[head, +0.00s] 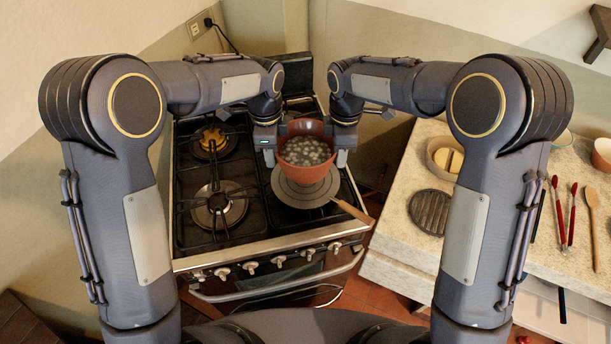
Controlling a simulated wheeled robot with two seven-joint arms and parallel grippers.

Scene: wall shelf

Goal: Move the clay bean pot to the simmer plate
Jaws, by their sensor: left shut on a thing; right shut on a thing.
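The clay bean pot (305,174) is a reddish-brown pot with grey, bubbly-looking contents. It is upright over the simmer plate (294,199), a flat grey disc with a wooden handle on the right burner of the stove. I cannot tell whether the pot's base touches the plate. My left gripper (271,151) is shut on the pot's left side. My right gripper (340,152) is shut on its right side. The fingertips are partly hidden against the pot, and the pot covers the back part of the plate.
The stove (250,245) has black grates and burners to the left, with knobs along its front. The plate's handle (352,211) sticks out past the stove's right edge. A counter (395,240) at the right holds a dark round trivet (430,211), a bowl (444,156) and several utensils.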

